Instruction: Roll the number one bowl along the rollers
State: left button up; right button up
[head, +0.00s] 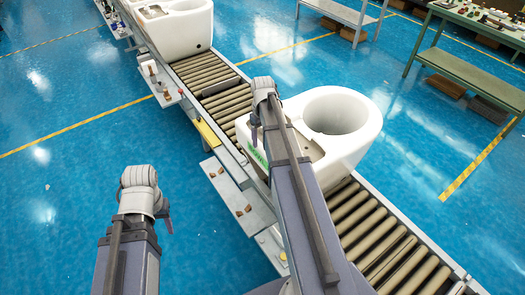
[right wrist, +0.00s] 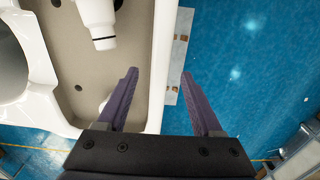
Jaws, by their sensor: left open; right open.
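A white toilet bowl (head: 345,150) sits on the roller conveyor (head: 375,225) at the centre of the head view, with green marking on its near side. I cannot read a number on it. A second white bowl (head: 180,30) stands further up the line. My right gripper (head: 254,132) is at the near bowl's left side, partly hidden by its arm. In the right wrist view the open fingers (right wrist: 163,105) lie to either side of the white bowl's edge (right wrist: 155,70); contact is unclear. My left gripper (head: 165,215) is open and empty, left of the conveyor above the floor.
Bare rollers (head: 205,75) lie between the two bowls, with one darker roller among them. A side ledge (head: 225,185) with small brown parts runs along the conveyor's left edge. A green-framed table (head: 470,65) with small items stands at upper right. The blue floor on the left is clear.

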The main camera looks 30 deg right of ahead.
aim_at(262, 147)
notch_tip(262, 147, down, 6)
jog(key=b, duration=0.5)
jog(key=shift+r, duration=0.1)
grip_shut()
dwell(1.1)
